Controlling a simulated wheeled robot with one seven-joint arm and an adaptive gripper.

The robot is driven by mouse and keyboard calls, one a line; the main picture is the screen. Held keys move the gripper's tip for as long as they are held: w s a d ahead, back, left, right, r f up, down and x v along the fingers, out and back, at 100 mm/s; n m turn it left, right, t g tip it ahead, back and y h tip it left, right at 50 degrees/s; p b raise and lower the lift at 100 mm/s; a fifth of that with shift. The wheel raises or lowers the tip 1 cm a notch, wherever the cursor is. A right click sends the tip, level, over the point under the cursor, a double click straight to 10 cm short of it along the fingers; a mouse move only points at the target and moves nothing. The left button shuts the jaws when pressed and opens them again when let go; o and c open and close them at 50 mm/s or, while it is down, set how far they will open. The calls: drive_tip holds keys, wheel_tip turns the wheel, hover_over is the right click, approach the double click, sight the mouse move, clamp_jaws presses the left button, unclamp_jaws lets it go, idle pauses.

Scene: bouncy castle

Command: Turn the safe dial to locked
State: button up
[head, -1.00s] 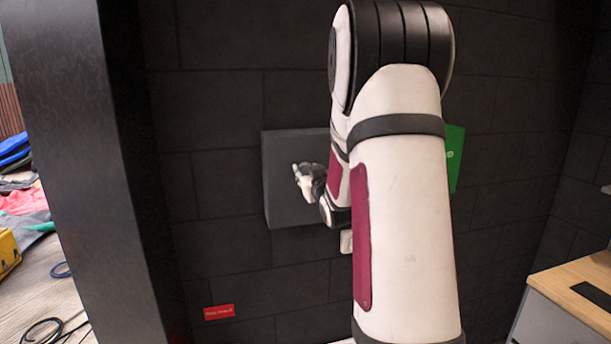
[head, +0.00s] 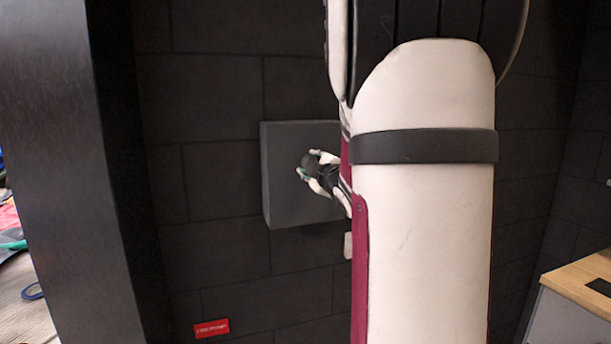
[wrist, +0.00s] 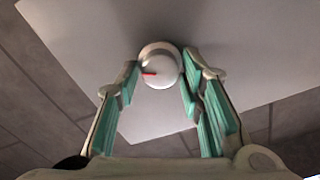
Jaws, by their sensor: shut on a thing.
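The safe is a grey box (head: 284,200) on the dark wall, left of my arm in the head view. In the wrist view its front is a pale flat panel (wrist: 245,50). The dial (wrist: 161,72) is a round white knob with a red mark pointing left in the wrist view. My gripper (head: 306,168) is at the safe's front, with a finger on each side of the dial, shut on it. In the wrist view the teal-padded fingers (wrist: 160,78) flank the knob. In the head view the gripper hides the dial.
A dark pillar (head: 60,170) stands at the left. A red label (head: 212,328) is low on the wall. A wooden-topped desk (head: 580,275) is at the lower right. My arm covers much of the wall right of the safe.

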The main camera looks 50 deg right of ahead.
drive_tip(key=n+b, duration=0.4)
drive_tip(key=shift+w+f+n+b, duration=0.1)
drive_tip(key=shift+n+b, duration=0.3)
idle(0.4)
drive_tip(key=o, duration=1.1)
drive_tip(key=shift+o, duration=0.2)
drive_tip(key=v, duration=1.2)
